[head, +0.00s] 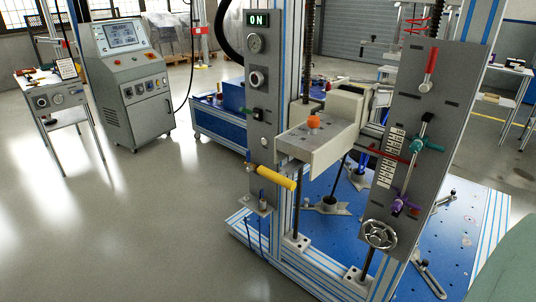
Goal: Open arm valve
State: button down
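A tall test rig with two grey panels stands right of centre; no label shows which control is the arm valve. The right panel (455,85) has a red upright handle (430,62), a teal-hubbed lever (416,146), a purple control (398,206) and a silver handwheel (380,234). My gripper is not in view.
The rig stands on a blue perforated bed (455,235) with clamps. A grey console (130,75) and a small table (80,105) stand at the left. The floor (130,230) at front left is clear. A grey-green shape fills the lower right corner.

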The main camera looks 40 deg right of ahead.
aim_at(248, 160)
jog(key=z, duration=1)
jog(key=i+l+u, duration=0.1)
jog(key=i+u, duration=0.2)
jog(key=i, duration=0.15)
jog(key=i+l+u, duration=0.3)
jog(key=i+j, duration=0.05)
jog(key=i, duration=0.05)
